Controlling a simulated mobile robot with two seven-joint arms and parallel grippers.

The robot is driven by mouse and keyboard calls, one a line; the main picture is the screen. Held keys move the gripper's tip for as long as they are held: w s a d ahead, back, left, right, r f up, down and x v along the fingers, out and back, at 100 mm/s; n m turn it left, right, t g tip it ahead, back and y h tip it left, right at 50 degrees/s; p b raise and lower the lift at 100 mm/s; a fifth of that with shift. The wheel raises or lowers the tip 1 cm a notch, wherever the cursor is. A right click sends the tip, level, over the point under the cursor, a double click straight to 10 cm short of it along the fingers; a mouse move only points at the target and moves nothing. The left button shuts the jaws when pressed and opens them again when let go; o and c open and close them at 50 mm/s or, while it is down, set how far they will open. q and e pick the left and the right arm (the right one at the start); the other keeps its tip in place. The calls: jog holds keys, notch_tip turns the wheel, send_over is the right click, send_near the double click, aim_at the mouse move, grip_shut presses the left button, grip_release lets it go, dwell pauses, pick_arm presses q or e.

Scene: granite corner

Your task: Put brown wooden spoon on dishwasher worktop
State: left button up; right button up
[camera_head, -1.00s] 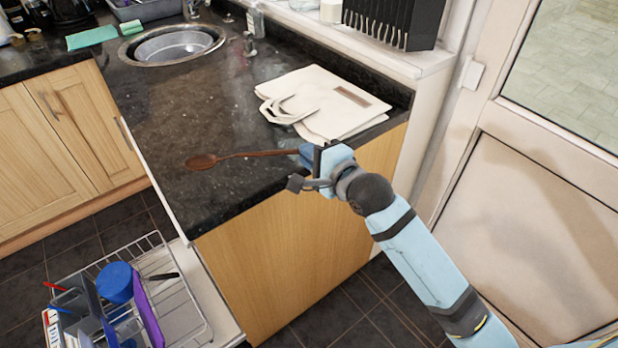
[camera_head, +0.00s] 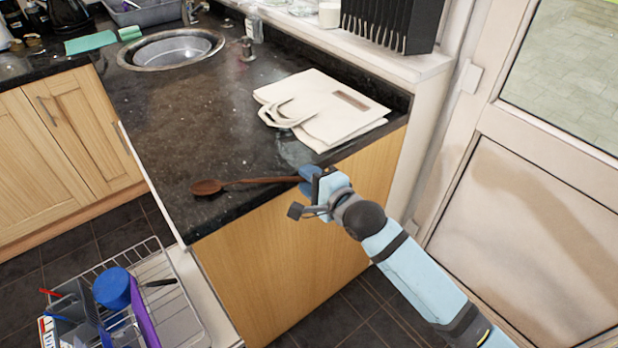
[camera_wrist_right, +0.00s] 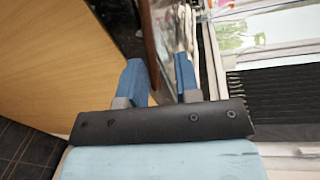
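The brown wooden spoon (camera_head: 207,187) is over the front edge of the black granite worktop (camera_head: 190,125), its bowl to the left and its handle running right to my right gripper (camera_head: 310,181). It looks to be lying on or just above the surface; I cannot tell which. In the right wrist view the spoon's handle (camera_wrist_right: 149,45) runs between my right gripper's blue fingers (camera_wrist_right: 160,75), close beside the left one. A gap shows between the handle and the right finger, so the gripper looks open around the handle. My left gripper is out of view.
A folded cream bag (camera_head: 330,115) lies behind the gripper. A round sink (camera_head: 170,48) is at the back left. An open dishwasher rack (camera_head: 175,300) with coloured dishes is below left. The middle of the worktop is clear.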

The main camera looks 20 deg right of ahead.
jog(key=v, duration=1.2)
jog(key=s+f+n+g, duration=0.1)
jog(key=s+f+n, duration=0.1)
jog(key=f+n, duration=0.2)
jog(key=s+f+n+g+h, duration=0.1)
jog(key=s+f+n, duration=0.2)
jog(key=f+n, duration=0.2)
notch_tip(320, 180, down, 3)
jog(key=shift+s+a+r+g+p, duration=0.15)
jog(key=shift+s+a+g+p, duration=0.2)
jog(key=shift+a, duration=0.15)
jog(key=s+f+n, duration=0.2)
jog(key=n, duration=0.1)
jog(key=s+a+f+n+g+h, duration=0.1)
jog(key=s+f+n, duration=0.1)
jog(key=f+n, duration=0.1)
jog(key=s+f+n+g, duration=0.1)
jog(key=s+f+n, duration=0.2)
jog(key=shift+a+f, duration=0.15)
jog(key=shift+f, duration=0.05)
jog(key=c, duration=0.3)
jog(key=shift+f, duration=0.1)
grip_shut()
jog(key=shift+a, duration=0.1)
